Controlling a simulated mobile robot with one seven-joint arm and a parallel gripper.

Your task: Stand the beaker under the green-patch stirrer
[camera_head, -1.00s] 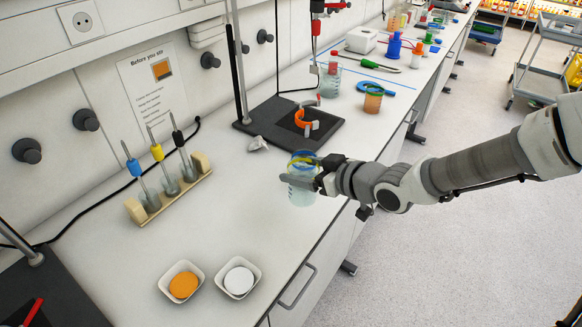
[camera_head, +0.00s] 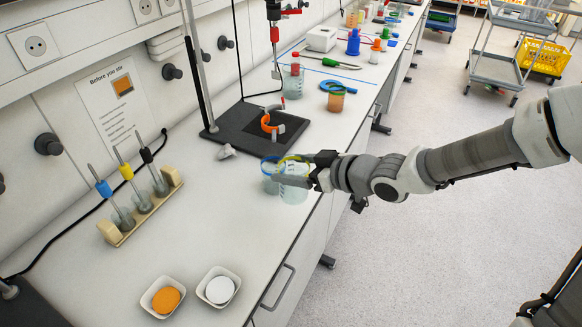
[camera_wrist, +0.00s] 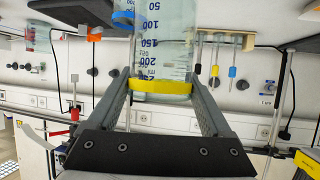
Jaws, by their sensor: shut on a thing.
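A clear beaker (camera_head: 293,190) with a yellow band is in my gripper (camera_head: 296,170), near the bench's front edge. In the wrist view, the beaker (camera_wrist: 165,45) shows its graduations, with the yellow band (camera_wrist: 160,87) between my two fingers. My gripper is shut on it. A second clear beaker with a blue band (camera_head: 270,165) is close behind it to the left and partly hidden. A stirrer stand with a black base (camera_head: 250,128) and an orange clamp (camera_head: 268,124) is beyond, with a red stirrer part (camera_head: 274,34) above. I cannot make out a green patch.
A wooden rack (camera_head: 112,234) with blue, yellow and black stirrers stands at the left.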

